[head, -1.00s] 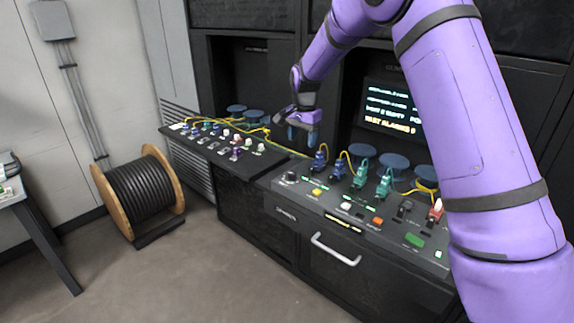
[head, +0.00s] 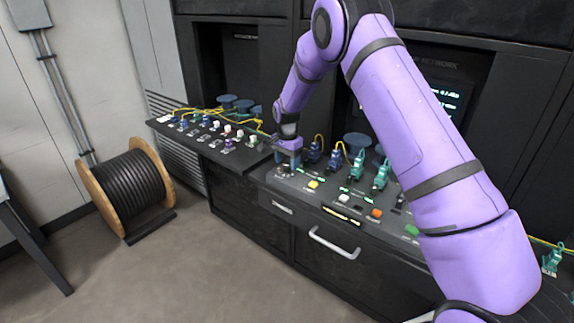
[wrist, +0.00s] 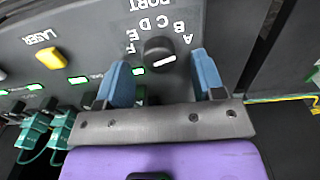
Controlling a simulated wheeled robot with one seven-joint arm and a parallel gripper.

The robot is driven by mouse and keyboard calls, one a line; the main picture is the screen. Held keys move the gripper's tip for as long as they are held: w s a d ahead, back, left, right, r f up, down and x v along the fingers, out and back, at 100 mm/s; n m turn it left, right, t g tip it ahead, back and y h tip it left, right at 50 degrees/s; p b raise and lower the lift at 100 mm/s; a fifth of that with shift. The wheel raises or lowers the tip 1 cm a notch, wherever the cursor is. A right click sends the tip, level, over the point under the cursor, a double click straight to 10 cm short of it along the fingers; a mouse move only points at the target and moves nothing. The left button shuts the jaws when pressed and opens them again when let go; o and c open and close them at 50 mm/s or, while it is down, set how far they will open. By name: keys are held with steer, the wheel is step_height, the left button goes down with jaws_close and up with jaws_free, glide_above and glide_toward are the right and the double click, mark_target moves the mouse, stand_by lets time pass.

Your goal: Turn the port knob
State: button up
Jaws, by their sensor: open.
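The port knob (wrist: 159,54) is a round black dial with a white pointer mark, on the dark console panel, with letters A to F around it in the wrist view. The pointer lies on the side toward my gripper, slanting to the A side. My gripper (wrist: 158,78) is open, with its two blue fingers on either side of the knob's near edge in the picture. I cannot tell whether they touch it.
A yellow laser button (wrist: 49,60) and lit green labels sit left of the knob in the wrist view. Teal connectors (wrist: 58,130) stand nearby. In the head view, the left console (head: 215,150) carries several plugs, and a cable spool (head: 125,190) stands on the floor.

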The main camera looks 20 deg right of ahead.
steer(key=shift+f, duration=0.85)
steer(key=c, duration=0.9)
